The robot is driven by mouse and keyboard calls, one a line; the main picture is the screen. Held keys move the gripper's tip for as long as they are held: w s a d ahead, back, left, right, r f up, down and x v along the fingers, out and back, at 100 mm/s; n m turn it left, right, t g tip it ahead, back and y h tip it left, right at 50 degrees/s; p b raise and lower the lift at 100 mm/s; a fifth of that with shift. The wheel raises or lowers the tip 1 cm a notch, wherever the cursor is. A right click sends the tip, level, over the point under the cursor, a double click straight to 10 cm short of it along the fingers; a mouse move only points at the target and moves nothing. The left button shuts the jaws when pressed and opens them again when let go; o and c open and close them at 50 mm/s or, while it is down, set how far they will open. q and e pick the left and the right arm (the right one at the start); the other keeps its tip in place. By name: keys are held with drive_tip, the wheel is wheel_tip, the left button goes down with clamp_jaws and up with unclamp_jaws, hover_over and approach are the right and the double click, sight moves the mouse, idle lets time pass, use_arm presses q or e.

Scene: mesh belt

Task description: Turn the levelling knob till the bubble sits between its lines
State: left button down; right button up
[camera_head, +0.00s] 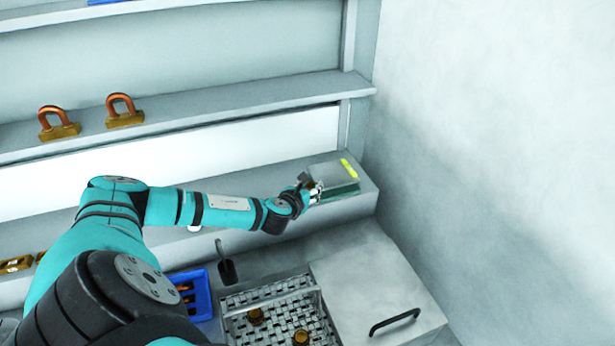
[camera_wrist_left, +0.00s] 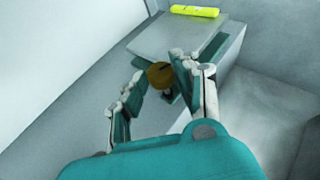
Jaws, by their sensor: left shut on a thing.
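A grey box-shaped level (camera_head: 328,172) with a teal lower part sits at the right end of the lower ledge. It also shows in the wrist view (camera_wrist_left: 185,38). A yellow-green vial (camera_head: 349,168) lies along its top at the far edge, also in the wrist view (camera_wrist_left: 195,11). Its bubble and lines are too small to make out. The brass-brown knob (camera_wrist_left: 160,76), with a dark slot, is on the level's near side. My left gripper (camera_head: 312,187) is shut on the knob, one finger on each side in the wrist view. My right gripper is out of view.
Two brass blocks with copper handles (camera_head: 125,112) stand on the upper shelf. Below are a blue bin (camera_head: 194,294), a dark scoop (camera_head: 227,270), a mesh belt (camera_head: 268,308) with brown pieces and a grey cover (camera_head: 375,285) with a black handle. A wall (camera_head: 480,130) closes the right.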

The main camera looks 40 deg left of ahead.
use_arm(q)
drive_tip(key=shift+w+d+r+n+y, duration=0.1)
drive_tip(key=shift+w+r+n+y, duration=0.15)
drive_tip(key=shift+n+y, duration=0.5)
drive_tip(key=shift+g+y, duration=0.25)
drive_tip(key=shift+g, duration=0.15)
drive_tip(key=c, duration=1.3)
unclamp_jaws()
drive_tip(key=shift+c, duration=0.2)
drive_tip(key=o, duration=0.3)
drive_tip(key=shift+f, duration=0.2)
drive_tip(key=shift+o, duration=0.2)
drive_tip(key=shift+s, duration=0.1)
drive_tip(key=v, duration=1.2)
